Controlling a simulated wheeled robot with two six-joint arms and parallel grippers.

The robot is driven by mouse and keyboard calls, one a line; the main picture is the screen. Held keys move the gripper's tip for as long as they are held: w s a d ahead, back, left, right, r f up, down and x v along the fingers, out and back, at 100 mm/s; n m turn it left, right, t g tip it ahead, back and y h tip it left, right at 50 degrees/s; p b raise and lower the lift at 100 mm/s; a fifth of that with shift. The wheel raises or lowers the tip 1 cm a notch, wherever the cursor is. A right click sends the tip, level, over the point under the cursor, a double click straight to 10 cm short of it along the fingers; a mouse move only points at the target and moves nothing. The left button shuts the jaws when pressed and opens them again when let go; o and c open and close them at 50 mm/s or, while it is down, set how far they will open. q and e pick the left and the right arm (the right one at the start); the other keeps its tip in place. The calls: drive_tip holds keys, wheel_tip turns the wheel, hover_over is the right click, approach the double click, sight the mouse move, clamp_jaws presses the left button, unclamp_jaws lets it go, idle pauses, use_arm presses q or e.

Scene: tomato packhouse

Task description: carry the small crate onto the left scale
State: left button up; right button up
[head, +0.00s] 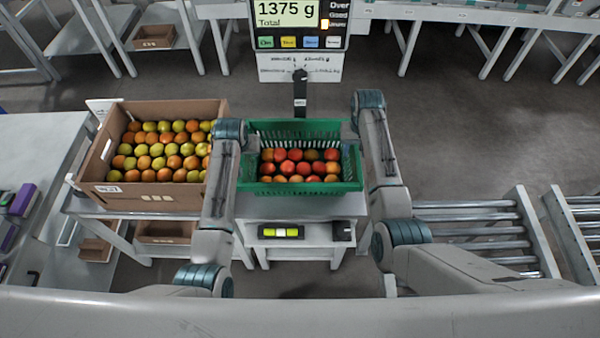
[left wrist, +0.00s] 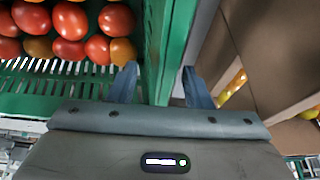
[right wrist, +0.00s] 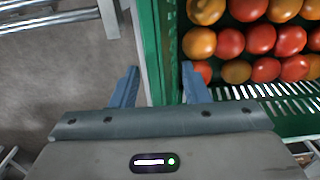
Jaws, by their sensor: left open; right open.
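The small green crate (head: 250,184), filled with red and orange tomatoes, stands level on a grey stand (head: 300,207) at the centre of the head view. A scale display (head: 300,20) on a post behind it reads 1375 g; any weighing plate under the crate is hidden. My left gripper (left wrist: 160,80) is open, its fingers on either side of the crate's left wall (left wrist: 165,30). My right gripper (right wrist: 158,80) is open, its fingers on either side of the right wall (right wrist: 160,30). Whether the fingers touch the walls, I cannot tell.
Roller conveyors (head: 470,230) lie to the right. A grey table (head: 30,150) is at far left. Open floor (head: 460,120) lies behind on the right.

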use_arm(q)
drive_tip(key=v, duration=1.1)
drive_tip(key=shift+s+f, duration=0.1)
use_arm(e)
drive_tip(key=shift+r, duration=0.1)
wheel_tip(320, 180, up, 12)
drive_tip(key=shift+s, duration=0.1)
